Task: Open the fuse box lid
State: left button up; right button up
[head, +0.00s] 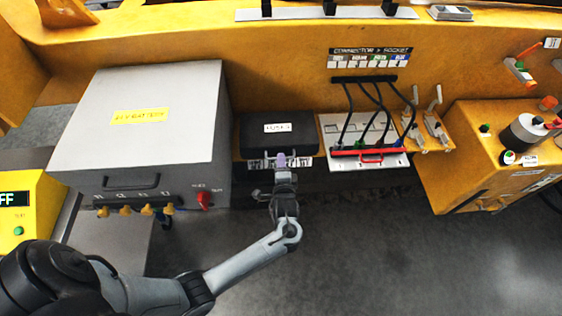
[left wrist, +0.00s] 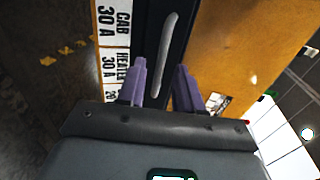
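The fuse box (head: 279,133) is black, with a white label on its lid, and sits on the yellow panel in the middle of the head view. Its lid looks shut. In the left wrist view, the dark lid front (left wrist: 178,30) carries a slim grey handle strip (left wrist: 165,55). My left gripper (head: 281,160) is at the front edge of the box. In the left wrist view its purple fingers (left wrist: 160,88) are apart, with the near end of the strip between or just beyond them. I cannot tell whether they touch it. My right gripper is not in view.
White fuse labels (left wrist: 112,65) run along the box front. A large grey battery box (head: 150,120) stands close on the left. A connector board (head: 362,140) with black cables is close on the right. Open floor (head: 400,250) lies in front.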

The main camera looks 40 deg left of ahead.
pick_arm(q)
jog(key=shift+w+a+f, duration=0.2)
jog(key=shift+w+a, duration=0.3)
grip_shut()
dwell(1.3)
